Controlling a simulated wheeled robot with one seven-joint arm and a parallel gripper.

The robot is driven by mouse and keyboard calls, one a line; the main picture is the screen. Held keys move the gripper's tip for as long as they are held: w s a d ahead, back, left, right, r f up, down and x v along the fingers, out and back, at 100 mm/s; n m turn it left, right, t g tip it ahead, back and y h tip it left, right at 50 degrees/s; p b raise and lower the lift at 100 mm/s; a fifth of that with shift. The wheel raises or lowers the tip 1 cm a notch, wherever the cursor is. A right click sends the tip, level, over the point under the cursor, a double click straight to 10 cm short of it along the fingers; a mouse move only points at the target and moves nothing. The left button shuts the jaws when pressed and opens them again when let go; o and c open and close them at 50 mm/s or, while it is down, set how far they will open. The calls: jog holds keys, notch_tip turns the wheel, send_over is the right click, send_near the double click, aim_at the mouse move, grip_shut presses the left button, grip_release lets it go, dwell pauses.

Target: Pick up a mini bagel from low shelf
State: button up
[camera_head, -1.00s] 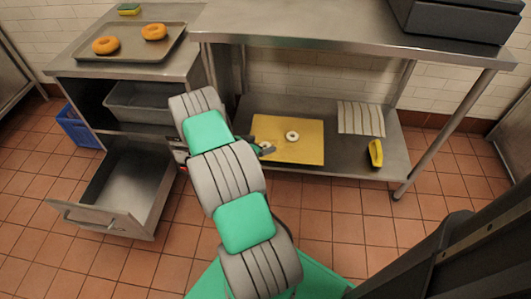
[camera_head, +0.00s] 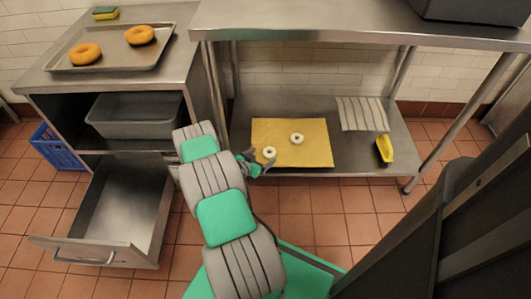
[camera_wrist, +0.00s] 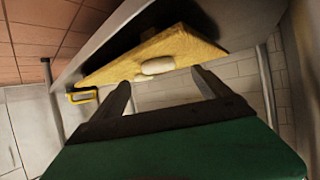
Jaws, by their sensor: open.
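Two pale mini bagels lie on a yellow board (camera_head: 315,155) on the low shelf. One mini bagel (camera_head: 269,152) is near the board's left front, and the other (camera_head: 297,139) is farther back and to the right. My gripper (camera_head: 262,162) is at the shelf's front edge, just in front of the left bagel. In the wrist view my gripper (camera_wrist: 160,77) is open and empty. A mini bagel (camera_wrist: 157,66) shows just beyond and between the fingertips, apart from them.
The metal low shelf (camera_head: 340,168) also holds a striped cloth (camera_head: 362,114) and a yellow object (camera_head: 384,149). The steel tabletop (camera_head: 330,28) hangs above. At left, a drawer (camera_head: 118,215) stands open below a tray (camera_head: 110,52) with two large bagels.

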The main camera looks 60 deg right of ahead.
aim_at(271, 150)
jog(key=b+x, duration=0.1)
jog(key=x, duration=0.4)
jog(key=shift+s+d+b, duration=0.1)
jog(key=shift+d+b, duration=0.05)
jog(key=shift+b, duration=0.25)
jog(key=c, duration=1.4)
